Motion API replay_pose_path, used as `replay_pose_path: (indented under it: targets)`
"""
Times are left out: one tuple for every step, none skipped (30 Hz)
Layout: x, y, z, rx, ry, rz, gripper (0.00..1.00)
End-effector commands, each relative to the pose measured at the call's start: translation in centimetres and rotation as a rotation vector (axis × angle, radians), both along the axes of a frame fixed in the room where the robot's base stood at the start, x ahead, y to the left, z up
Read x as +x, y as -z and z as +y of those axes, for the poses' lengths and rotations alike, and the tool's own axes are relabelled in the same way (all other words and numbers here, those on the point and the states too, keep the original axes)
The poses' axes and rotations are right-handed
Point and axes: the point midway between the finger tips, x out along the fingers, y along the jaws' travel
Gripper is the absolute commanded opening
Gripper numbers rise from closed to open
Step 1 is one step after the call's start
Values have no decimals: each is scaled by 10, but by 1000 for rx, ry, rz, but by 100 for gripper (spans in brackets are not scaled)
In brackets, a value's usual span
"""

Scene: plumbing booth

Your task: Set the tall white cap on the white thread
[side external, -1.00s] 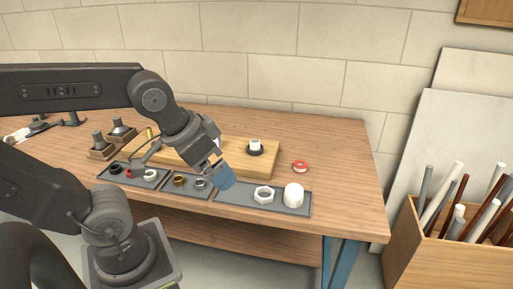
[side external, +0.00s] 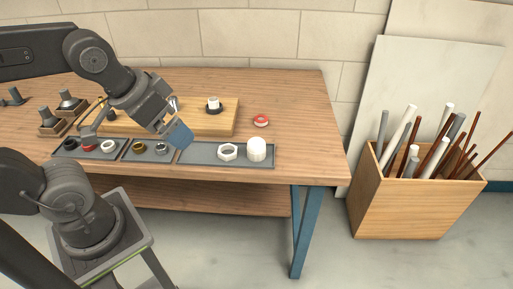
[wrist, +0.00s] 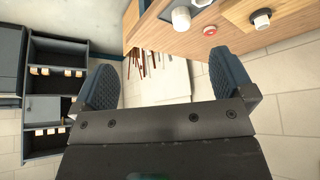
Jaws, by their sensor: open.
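The tall white cap (side external: 257,149) stands upright at the right end of the grey tray (side external: 205,155). The white thread (side external: 213,102) stands up from a dark round base on the wooden board (side external: 190,125). My gripper (side external: 180,136) is open and empty, above the tray, left of the cap and nearer than the thread. In the wrist view my gripper (wrist: 165,85) has its two blue fingers wide apart with nothing between them. There the cap (wrist: 181,18) and the thread (wrist: 261,20) show at the top, beyond the right finger.
A white hex nut (side external: 228,152) lies in the tray just left of the cap. A red and white ring (side external: 261,120) lies on the table behind the cap. Darker trays with small fittings (side external: 138,147) lie to the left. A wooden bin of pipes (side external: 415,195) stands right of the table.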

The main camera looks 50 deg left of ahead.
Motion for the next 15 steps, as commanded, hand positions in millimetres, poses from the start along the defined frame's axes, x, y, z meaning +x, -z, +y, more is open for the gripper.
replay_pose_path:
  targets:
    - [0, 0, 0, 0, 0, 0, 100]
    - [0, 0, 0, 0, 0, 0, 100]
    - [0, 0, 0, 0, 0, 0, 100]
    - [0, 0, 0, 0, 0, 0, 100]
    - [0, 0, 0, 0, 0, 0, 100]
    - [0, 0, 0, 0, 0, 0, 100]
    - [0, 0, 0, 0, 0, 0, 100]
    - [0, 0, 0, 0, -1, 0, 100]
    - [1, 0, 0, -3, -6, 2, 100]
    - [3, -1, 0, -7, -15, 5, 100]
    - [5, -1, 0, -14, -29, 9, 100]
    - [9, -2, 1, -28, -59, 20, 100]
    - [14, -2, 1, -43, -89, 29, 100]
    - [20, -3, 2, -60, -127, 40, 100]
    - [29, -3, 3, -88, -188, 59, 100]
